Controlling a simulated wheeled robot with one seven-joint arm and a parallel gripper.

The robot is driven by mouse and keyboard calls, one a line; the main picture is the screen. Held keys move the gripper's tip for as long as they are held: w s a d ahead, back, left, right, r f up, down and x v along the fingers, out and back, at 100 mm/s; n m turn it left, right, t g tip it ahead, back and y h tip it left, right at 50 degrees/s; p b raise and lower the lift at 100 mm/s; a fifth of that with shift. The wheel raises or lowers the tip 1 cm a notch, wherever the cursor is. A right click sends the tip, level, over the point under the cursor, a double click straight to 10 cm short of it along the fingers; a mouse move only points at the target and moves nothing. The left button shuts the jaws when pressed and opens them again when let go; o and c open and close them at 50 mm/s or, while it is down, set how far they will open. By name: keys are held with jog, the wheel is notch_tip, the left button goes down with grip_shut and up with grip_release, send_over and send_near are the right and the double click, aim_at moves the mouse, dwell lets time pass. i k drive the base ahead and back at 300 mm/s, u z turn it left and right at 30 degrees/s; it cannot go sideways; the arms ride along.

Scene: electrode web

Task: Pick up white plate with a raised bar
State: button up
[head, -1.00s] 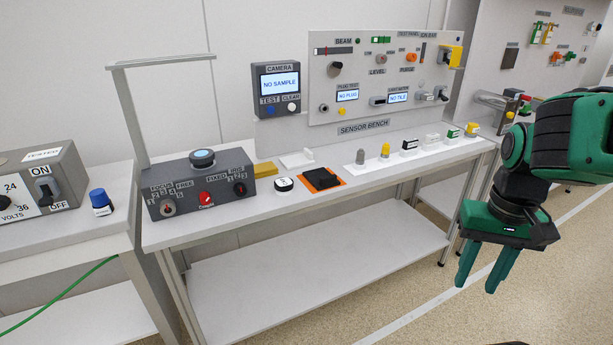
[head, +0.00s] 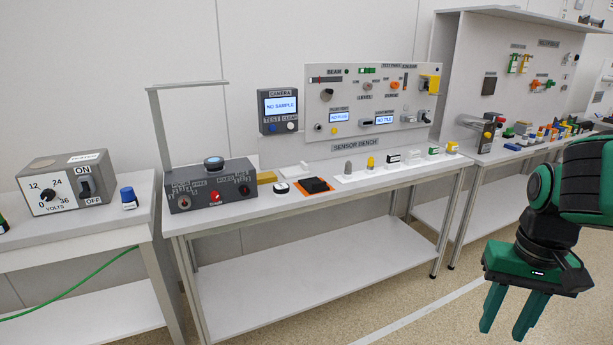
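The white plate with a raised bar (head: 290,174) is small and pale. My gripper (head: 505,322) hangs at the lower right with green fingers pointing down. The fingers are apart with nothing between them. It is over the floor in front of the bench, well to the right of the plate.
An orange-based black block (head: 317,187) lies right of the plate. The grey control box (head: 212,188) and its tall frame stand to the left. Several small pieces line the bench's right part. Another bench with a voltage box (head: 66,182) is at far left. The floor in front is clear.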

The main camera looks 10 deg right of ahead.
aim_at(301, 170)
jog(key=z, duration=0.55)
jog(key=i, duration=2)
jog(key=z, duration=0.05)
